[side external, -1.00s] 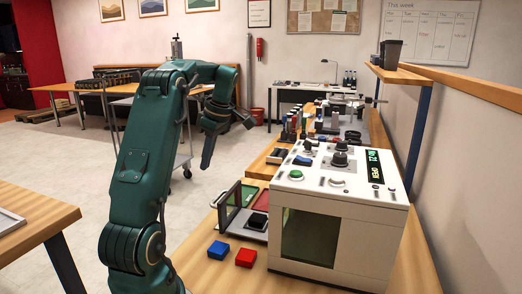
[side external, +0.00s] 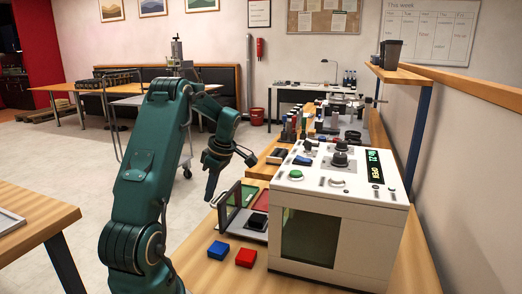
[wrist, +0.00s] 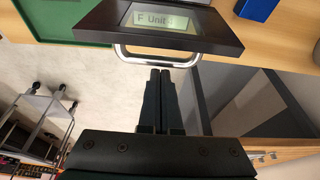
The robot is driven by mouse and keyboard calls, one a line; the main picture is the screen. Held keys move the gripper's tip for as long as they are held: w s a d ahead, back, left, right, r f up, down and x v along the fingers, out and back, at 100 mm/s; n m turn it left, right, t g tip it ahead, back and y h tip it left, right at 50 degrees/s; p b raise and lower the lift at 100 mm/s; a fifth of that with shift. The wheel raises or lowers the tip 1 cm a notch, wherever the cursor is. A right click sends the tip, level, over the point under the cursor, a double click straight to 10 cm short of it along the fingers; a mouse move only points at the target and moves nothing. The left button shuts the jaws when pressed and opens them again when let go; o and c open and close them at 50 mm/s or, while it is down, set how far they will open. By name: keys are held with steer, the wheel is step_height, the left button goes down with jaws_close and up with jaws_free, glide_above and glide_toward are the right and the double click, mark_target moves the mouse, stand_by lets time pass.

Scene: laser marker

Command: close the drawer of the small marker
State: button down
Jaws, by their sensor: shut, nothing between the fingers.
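The small marker (side external: 345,205) is a white box with knobs on top and a green display reading OPEN. Its drawer (side external: 255,222) sticks out to the left, with a black item on it. The drawer's dark front (wrist: 205,42) fills the top of the wrist view, with a small screen and a pale bar handle (wrist: 130,58). My gripper (wrist: 160,72) is shut and empty. Its fingertips are right by the handle in the wrist view; I cannot tell whether they touch. In the side view my gripper (side external: 209,196) points down, left of the drawer front.
A blue block (side external: 218,249) and a red block (side external: 246,257) lie on the bench in front of the drawer. Other equipment stands behind the marker. The wall is at the right. Open floor lies left of the bench.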

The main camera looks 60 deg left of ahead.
mark_target(229, 192)
steer(key=shift+w+d+r, duration=0.1)
steer(key=shift+w+d, duration=0.15)
steer(key=w+d, duration=0.3)
steer(key=shift+w+d, duration=0.25)
stand_by(0.4)
